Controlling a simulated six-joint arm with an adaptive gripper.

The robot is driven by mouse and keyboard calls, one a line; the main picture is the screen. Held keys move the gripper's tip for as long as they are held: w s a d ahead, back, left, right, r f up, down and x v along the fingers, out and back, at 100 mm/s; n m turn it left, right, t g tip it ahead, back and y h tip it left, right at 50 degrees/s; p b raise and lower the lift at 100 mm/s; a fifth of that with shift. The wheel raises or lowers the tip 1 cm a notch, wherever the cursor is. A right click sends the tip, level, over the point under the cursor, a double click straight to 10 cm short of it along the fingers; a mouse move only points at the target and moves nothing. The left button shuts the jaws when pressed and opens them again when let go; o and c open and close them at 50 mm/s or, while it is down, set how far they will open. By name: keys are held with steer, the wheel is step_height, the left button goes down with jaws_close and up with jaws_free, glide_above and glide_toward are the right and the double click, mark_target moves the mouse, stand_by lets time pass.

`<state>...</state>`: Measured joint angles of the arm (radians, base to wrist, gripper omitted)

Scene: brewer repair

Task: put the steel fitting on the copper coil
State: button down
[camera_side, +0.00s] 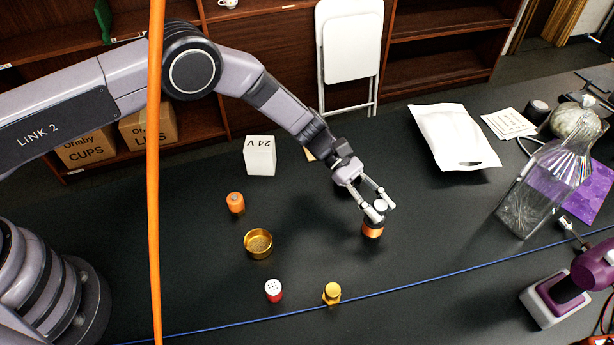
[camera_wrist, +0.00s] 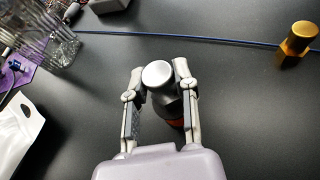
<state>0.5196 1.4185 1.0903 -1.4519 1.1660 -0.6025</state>
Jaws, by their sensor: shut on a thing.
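My gripper (camera_side: 380,203) is shut on the steel fitting (camera_side: 380,205), a short silvery cylinder with a pale round top. In the wrist view the fitting (camera_wrist: 157,75) sits between the two fingers of my gripper (camera_wrist: 158,83). Directly below it is the copper coil (camera_side: 372,231), an orange band on a dark body, upright on the table. A sliver of its orange (camera_wrist: 177,123) shows under the fitting in the wrist view. The fitting and coil overlap in both views; I cannot tell whether they touch.
On the dark table (camera_side: 200,285) are an orange cylinder (camera_side: 236,203), a brass dish (camera_side: 258,243), a red-and-white part (camera_side: 273,290) and a yellow fitting (camera_side: 331,293). A white 24 V box (camera_side: 260,156) stands behind. A glass bottle (camera_side: 535,195) and white pouch (camera_side: 455,137) are at right.

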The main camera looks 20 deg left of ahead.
steer(key=c, duration=0.9)
jaws_free()
steer(key=shift+f, duration=0.1)
steer(key=shift+o, duration=0.2)
